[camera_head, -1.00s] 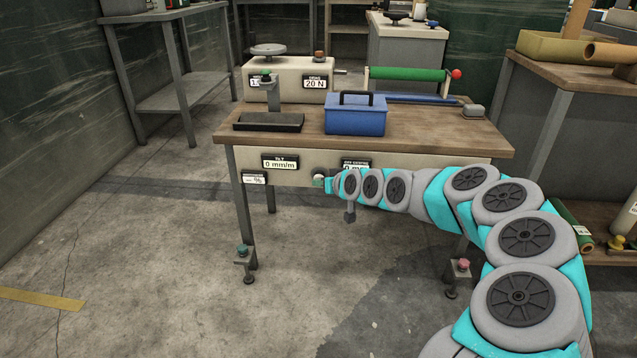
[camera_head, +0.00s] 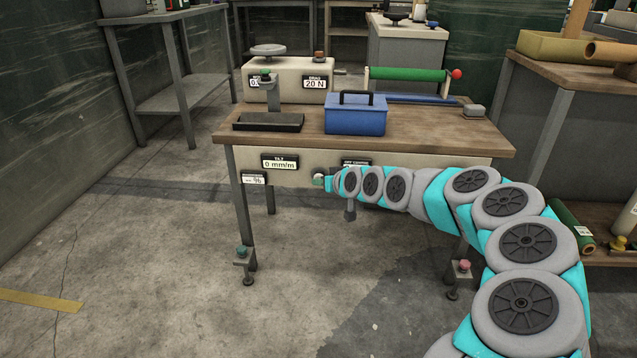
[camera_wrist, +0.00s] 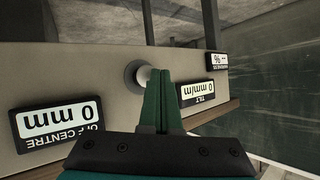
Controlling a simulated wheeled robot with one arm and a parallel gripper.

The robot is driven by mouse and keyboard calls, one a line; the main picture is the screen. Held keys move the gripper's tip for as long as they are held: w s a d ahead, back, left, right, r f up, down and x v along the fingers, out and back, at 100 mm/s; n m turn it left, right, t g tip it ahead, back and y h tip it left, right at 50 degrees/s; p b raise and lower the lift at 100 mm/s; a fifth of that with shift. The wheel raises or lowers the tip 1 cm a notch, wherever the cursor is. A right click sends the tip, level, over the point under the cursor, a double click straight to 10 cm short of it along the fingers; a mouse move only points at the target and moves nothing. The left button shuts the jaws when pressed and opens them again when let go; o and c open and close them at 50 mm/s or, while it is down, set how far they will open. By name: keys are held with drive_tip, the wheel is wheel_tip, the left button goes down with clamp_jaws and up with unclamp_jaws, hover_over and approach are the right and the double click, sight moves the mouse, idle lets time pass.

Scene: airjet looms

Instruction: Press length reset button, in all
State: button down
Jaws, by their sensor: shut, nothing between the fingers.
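I see no label on the button itself. My gripper (camera_wrist: 158,72) is shut and empty, its green fingers together. In the wrist view its tips overlap the right edge of the button. I cannot tell whether they touch it. In the head view my gripper (camera_head: 322,181) is small at the panel and hides most of the button.
On the bench stand a blue box (camera_head: 356,116), a black tray (camera_head: 268,122) and a beige device with a DRAG display (camera_head: 315,83). A green pedestal button (camera_head: 243,252) and a red one (camera_head: 463,267) stand low by the bench legs. The floor at front left is clear.

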idle(0.3)
drive_tip(key=shift+s+f+p, duration=0.2)
drive_tip(key=shift+s+p, duration=0.7)
drive_tip(key=shift+s, duration=0.1)
drive_tip(key=s+b, duration=0.1)
drive_tip(key=s, duration=0.4)
drive_tip(key=shift+r, duration=0.15)
idle(0.5)
